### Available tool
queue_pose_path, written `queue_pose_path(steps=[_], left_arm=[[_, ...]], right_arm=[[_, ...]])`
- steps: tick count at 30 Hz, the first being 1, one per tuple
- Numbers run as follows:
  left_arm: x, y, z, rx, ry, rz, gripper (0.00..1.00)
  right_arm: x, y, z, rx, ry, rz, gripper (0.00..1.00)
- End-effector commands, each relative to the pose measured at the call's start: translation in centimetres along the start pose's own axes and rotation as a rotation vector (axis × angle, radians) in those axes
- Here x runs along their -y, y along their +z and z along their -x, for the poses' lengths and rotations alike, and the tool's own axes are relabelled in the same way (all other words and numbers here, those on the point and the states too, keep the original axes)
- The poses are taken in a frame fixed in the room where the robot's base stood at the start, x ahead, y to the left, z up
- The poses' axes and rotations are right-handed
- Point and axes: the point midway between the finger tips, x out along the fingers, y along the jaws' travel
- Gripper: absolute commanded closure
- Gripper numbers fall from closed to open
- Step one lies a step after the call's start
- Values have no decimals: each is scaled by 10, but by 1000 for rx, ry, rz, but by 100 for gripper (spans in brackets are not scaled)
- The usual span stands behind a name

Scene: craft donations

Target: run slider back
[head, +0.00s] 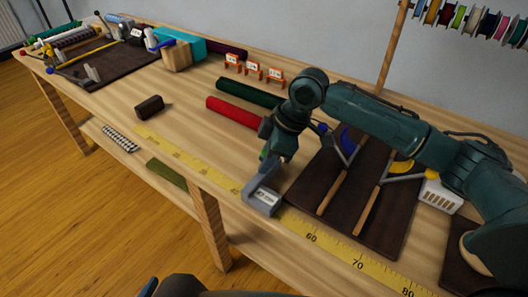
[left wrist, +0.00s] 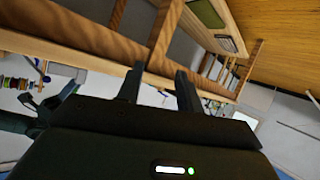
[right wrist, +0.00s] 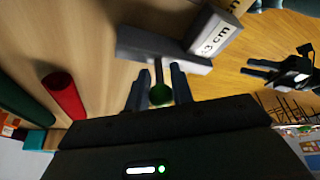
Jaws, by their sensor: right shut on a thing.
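The slider (head: 261,201) is a grey block with a white label, sitting on the yellow measuring tape (head: 335,252) along the table's front edge, a little left of the 60 mark. In the right wrist view the slider (right wrist: 165,50) shows a label ending in "3 cm" and a thin post with a green knob (right wrist: 160,95). My right gripper (head: 268,165) is above the slider, and in its wrist view its fingers (right wrist: 158,84) are shut on the green knob. My left gripper (left wrist: 158,88) is open and empty, below the tabletop in front of the table.
Red (head: 232,112) and green (head: 248,94) rolls lie behind the tape. A dark mat (head: 345,215) with wood-handled tools lies right of the slider. The tape's left stretch (head: 185,157) looks clear.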

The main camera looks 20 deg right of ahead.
Motion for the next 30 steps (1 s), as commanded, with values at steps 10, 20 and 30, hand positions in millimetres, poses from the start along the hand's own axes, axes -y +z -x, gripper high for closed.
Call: queue_pose_path(steps=[10,20,30], left_arm=[[-2,-5,2,25,-3,-31,64],[-2,-4,2,26,-2,-32,64],[-2,-5,4,26,-3,-32,64]], right_arm=[[7,8,4,0,-1,1,100],[7,8,4,1,-1,1,58],[6,8,9,1,0,0,57]])
